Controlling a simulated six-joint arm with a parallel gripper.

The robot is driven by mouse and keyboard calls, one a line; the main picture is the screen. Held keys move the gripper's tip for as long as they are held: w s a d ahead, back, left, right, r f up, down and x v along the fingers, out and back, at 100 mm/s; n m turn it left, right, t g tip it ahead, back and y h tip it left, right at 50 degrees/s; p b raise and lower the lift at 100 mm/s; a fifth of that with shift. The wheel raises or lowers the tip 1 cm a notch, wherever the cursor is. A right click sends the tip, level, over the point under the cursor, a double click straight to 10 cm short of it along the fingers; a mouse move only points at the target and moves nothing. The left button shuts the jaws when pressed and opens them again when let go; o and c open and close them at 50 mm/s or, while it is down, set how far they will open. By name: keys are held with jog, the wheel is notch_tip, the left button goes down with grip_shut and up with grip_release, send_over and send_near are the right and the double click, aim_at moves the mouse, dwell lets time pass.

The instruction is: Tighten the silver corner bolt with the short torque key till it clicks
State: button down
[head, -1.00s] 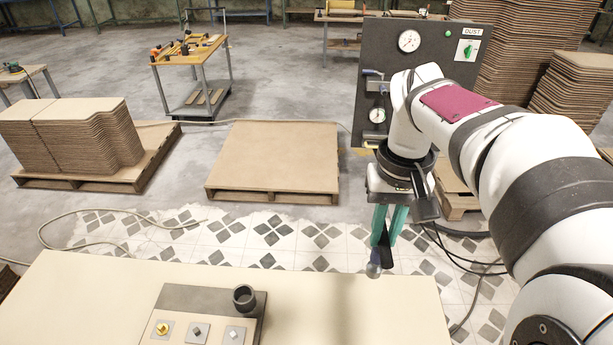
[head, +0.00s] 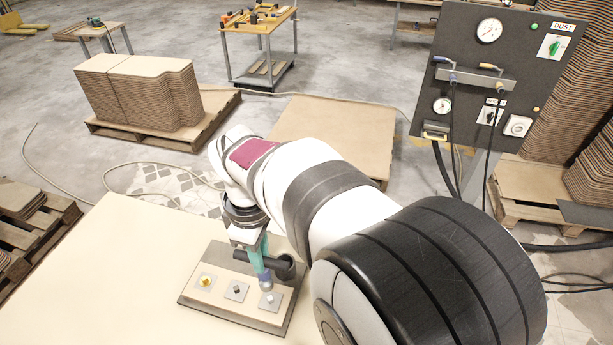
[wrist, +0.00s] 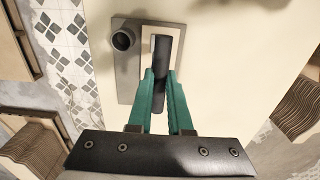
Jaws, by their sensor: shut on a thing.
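My gripper (head: 259,252), with teal fingers, is shut on a dark tool that looks like the torque key (wrist: 162,75). In the head view the key's blue-grey lower end (head: 265,283) points down just above or at the silver bolt (head: 270,299). I cannot tell whether they touch. The silver bolt sits on a pale square plate at the right of the bolt row. A dark bolt (head: 237,289) is in the middle and a gold bolt (head: 205,281) at the left. In the wrist view the key and fingers hide the bolts.
The dark base board (head: 192,287) lies on the cream table (head: 100,275). A dark round cup (head: 285,266) stands on it, close behind the key; it also shows in the wrist view (wrist: 122,40). The table left of the board is clear. A gauge panel (head: 470,110) stands at the back right.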

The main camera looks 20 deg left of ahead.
aim_at(266, 276)
jog(key=shift+f, duration=2.65)
jog(key=shift+d+f, duration=0.1)
jog(key=shift+f, duration=0.9)
jog(key=c, duration=1.4)
grip_release()
jog(key=shift+c, duration=0.2)
grip_shut()
